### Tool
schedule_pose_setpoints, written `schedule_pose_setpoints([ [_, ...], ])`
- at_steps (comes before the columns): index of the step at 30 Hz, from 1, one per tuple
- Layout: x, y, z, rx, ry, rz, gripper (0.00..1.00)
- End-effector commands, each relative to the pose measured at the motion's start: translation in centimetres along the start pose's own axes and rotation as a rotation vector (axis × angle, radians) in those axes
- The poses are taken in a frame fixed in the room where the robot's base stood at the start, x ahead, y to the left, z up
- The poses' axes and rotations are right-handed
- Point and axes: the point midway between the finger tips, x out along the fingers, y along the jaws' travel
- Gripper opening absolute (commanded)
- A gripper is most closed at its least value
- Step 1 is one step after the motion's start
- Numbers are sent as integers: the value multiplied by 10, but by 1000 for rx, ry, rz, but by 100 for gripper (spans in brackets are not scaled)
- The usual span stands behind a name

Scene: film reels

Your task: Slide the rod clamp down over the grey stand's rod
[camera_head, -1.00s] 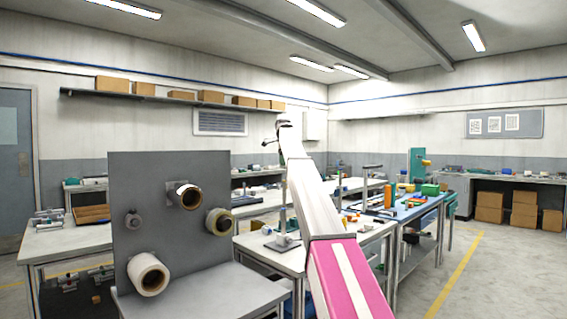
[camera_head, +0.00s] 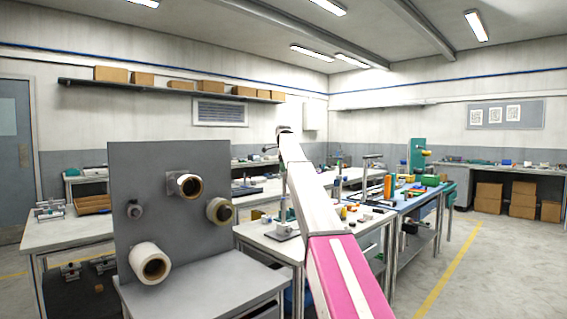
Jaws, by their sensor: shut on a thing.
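My arm reaches away from me to the middle of the view, and my gripper (camera_head: 276,155) is small and far off at its end. It is shut on a small dark thing that looks like the rod clamp (camera_head: 267,148), sticking out to the left. The grey stand (camera_head: 283,232) is on the near bench below, its thin upright rod (camera_head: 282,200) just left of my arm. The gripper appears above the rod; whether clamp and rod are lined up or touching, I cannot tell. The jaws themselves are too small to make out.
A grey panel (camera_head: 180,220) with several reels on pegs stands close in front at left. The near bench (camera_head: 262,250) holds small parts beside the stand. A blue bench (camera_head: 405,205) with coloured blocks is to the right. Open floor (camera_head: 500,270) lies at far right.

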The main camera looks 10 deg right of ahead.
Motion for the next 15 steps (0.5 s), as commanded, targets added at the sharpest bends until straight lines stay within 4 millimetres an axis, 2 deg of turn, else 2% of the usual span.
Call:
schedule_pose_setpoints([
  [6, 13, 0, 0, 0, 0, 0, 16],
  [15, 14, 0, 0, 0, 0, -1, 16],
])
